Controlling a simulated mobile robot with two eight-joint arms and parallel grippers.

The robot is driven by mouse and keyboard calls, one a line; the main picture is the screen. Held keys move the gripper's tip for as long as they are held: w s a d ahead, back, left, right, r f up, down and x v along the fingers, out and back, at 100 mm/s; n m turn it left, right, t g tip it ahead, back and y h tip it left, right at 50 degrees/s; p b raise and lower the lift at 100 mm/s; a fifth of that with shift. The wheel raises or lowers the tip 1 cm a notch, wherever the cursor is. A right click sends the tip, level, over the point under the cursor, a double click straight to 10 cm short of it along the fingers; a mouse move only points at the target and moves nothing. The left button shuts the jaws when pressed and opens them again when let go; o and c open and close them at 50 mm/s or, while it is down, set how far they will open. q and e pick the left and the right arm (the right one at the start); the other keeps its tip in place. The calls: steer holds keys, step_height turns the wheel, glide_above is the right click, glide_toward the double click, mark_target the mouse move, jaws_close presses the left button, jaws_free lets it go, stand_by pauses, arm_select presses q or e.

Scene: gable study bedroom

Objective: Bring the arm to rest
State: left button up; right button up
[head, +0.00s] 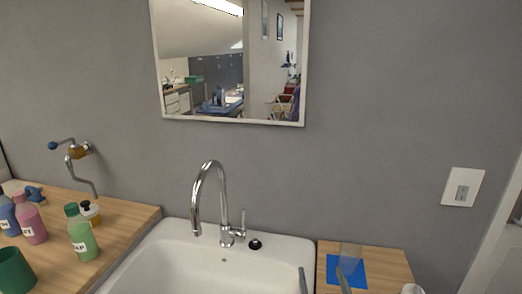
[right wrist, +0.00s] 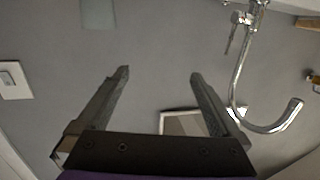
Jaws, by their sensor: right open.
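My right gripper (head: 323,272) shows at the bottom of the head view, its two grey fingers apart over the right end of the sink and the right counter. In the right wrist view the gripper (right wrist: 159,75) is open, with nothing between the fingers, only grey wall behind. The rest of the right arm is out of the head view. My left gripper is in neither view.
A clear tumbler (head: 350,255) stands on a blue mat (head: 346,276) on the right wooden counter (head: 390,262), close to a right finger. The white sink (head: 165,262) has a tall chrome faucet (head: 222,200). Bottles, including a green one (head: 80,235), stand on the left counter.

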steer(key=s+a+f+n+g+y+p, duration=0.1)
steer(key=s+a+n+g+y+p, duration=0.25)
steer(key=s, duration=0.25)
arm_select(q)
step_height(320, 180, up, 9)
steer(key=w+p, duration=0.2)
steer(key=p, duration=0.1)
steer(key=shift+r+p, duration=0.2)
steer(key=shift+p, duration=0.1)
arm_select(e)
steer(key=s+d+f+m+g+h, duration=0.1)
steer(key=s+d+f+g, duration=0.1)
steer(key=s, duration=0.4)
steer(key=s+d+f+m+g+h, duration=0.1)
steer(key=s+d+f+g, duration=0.1)
steer(key=s+f+g, duration=0.2)
steer(key=s+g, duration=0.1)
steer(key=s, duration=0.2)
steer(key=shift+s+d, duration=0.2)
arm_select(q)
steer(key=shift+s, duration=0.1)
arm_select(e)
steer(key=shift+f+g, duration=0.1)
steer(key=shift+g, duration=0.15)
